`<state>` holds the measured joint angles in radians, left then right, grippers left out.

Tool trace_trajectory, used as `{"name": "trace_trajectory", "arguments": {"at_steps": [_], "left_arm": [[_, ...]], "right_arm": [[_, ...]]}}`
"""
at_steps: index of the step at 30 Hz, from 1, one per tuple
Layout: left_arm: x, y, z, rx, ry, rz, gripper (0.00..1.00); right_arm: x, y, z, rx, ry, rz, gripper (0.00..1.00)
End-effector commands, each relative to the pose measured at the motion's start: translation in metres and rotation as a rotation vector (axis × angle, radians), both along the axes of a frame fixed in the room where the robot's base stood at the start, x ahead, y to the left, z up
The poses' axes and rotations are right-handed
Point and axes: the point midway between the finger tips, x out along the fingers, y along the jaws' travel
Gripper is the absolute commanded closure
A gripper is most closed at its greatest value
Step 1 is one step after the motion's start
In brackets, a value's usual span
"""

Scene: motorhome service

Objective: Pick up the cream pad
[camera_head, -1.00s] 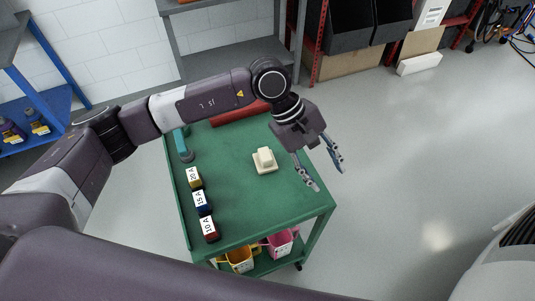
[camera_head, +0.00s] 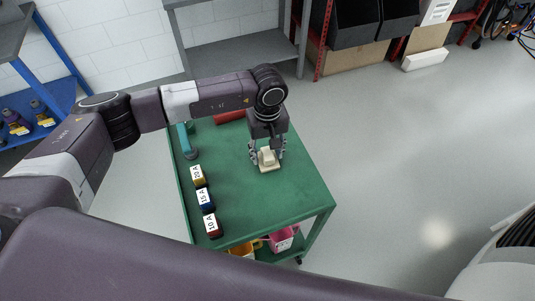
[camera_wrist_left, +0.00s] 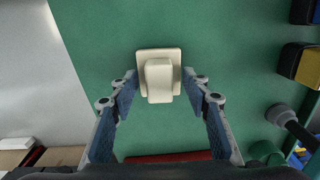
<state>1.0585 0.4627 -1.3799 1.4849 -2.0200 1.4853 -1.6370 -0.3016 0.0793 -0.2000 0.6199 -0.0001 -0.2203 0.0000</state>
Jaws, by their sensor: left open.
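The cream pad (camera_head: 267,166) is a square base with a raised block on top. It rests on the green cart top near its far right part. My left gripper (camera_head: 267,155) points down over the pad with its fingers spread on either side of the raised block. In the left wrist view the cream pad (camera_wrist_left: 160,74) lies ahead of and between the open fingertips (camera_wrist_left: 160,93), with gaps on both sides. My right gripper does not show.
The green cart (camera_head: 265,205) carries yellow, blue (camera_head: 205,199) and red labelled blocks along its left side. A teal-handled tool (camera_head: 186,140) and a red item (camera_head: 229,116) lie toward the back. Yellow and pink bins (camera_head: 281,240) sit on the lower shelf. The front right top is clear.

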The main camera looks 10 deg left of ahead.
Motion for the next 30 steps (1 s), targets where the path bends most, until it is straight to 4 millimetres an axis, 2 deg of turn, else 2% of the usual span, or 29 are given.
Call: {"name": "trace_trajectory", "arguments": {"at_steps": [8,19,30], "left_arm": [[0.0003,-0.0004,-0.0027,-0.001,-0.002,0.0,0.59],[0.0004,-0.0003,-0.0023,-0.001,-0.002,0.0,0.99],[0.0009,-0.0002,0.002,-0.001,-0.002,0.001,1.0]], "right_arm": [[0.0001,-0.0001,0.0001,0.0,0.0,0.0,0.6],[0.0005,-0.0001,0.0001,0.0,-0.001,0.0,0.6],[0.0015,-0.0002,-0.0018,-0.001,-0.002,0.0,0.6]]}}
